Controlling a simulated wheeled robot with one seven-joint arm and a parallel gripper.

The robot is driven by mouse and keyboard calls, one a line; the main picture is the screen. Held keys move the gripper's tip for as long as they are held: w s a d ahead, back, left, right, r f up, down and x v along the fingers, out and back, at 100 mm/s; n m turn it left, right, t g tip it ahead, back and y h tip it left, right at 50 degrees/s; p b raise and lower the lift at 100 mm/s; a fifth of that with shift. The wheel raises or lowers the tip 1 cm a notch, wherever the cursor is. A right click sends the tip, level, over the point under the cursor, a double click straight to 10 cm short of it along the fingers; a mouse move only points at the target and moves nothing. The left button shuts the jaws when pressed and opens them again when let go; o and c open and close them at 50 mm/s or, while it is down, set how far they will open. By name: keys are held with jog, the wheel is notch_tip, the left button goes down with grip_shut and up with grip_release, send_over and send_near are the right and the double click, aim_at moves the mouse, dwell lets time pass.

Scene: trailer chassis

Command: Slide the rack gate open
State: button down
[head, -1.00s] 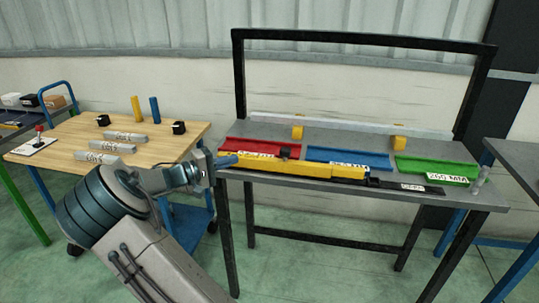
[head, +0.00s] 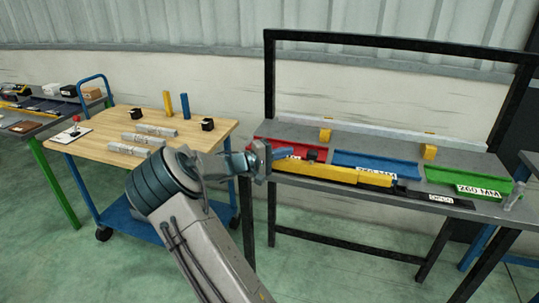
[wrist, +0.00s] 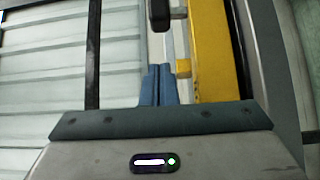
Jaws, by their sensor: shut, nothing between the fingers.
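The rack gate is a long yellow bar (head: 335,173) along the front edge of the grey rack table. It stands in front of the red and blue trays. A black knob (head: 312,155) stands up from it, near the red tray's right end. My gripper (head: 287,152) is shut and empty, its blue fingers just left of the knob and apart from it. In the wrist view the closed fingers (wrist: 158,84) point toward the dark knob (wrist: 159,16), with a gap between. The yellow bar (wrist: 208,50) runs beside them on the right.
A dark strip with a label reading OPEN (head: 440,199) lies right of the bar. Behind are a red tray (head: 275,148), blue tray (head: 375,163) and green tray (head: 470,178). A black frame (head: 400,38) rises behind. A wooden-topped cart (head: 100,140) stands at left.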

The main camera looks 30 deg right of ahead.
aim_at(315, 158)
jog(key=shift+s+d, duration=1.3)
jog(key=shift+s, duration=0.25)
jog(key=shift+d, duration=0.1)
jog(key=s+d+b, duration=0.4)
jog(key=s, duration=0.1)
jog(key=s+d+b, duration=0.2)
jog(key=s, duration=0.1)
jog(key=shift+d+f, duration=0.15)
jog(key=shift+d, duration=0.15)
jog(key=shift+s, duration=0.1)
jog(key=shift+d, duration=0.1)
jog(key=w+a, duration=0.4)
jog(key=shift+a, duration=0.15)
jog(key=a, duration=0.8)
jog(key=shift+w+a+b, duration=0.15)
jog(key=shift+a+b, duration=0.15)
jog(key=shift+a, duration=0.05)
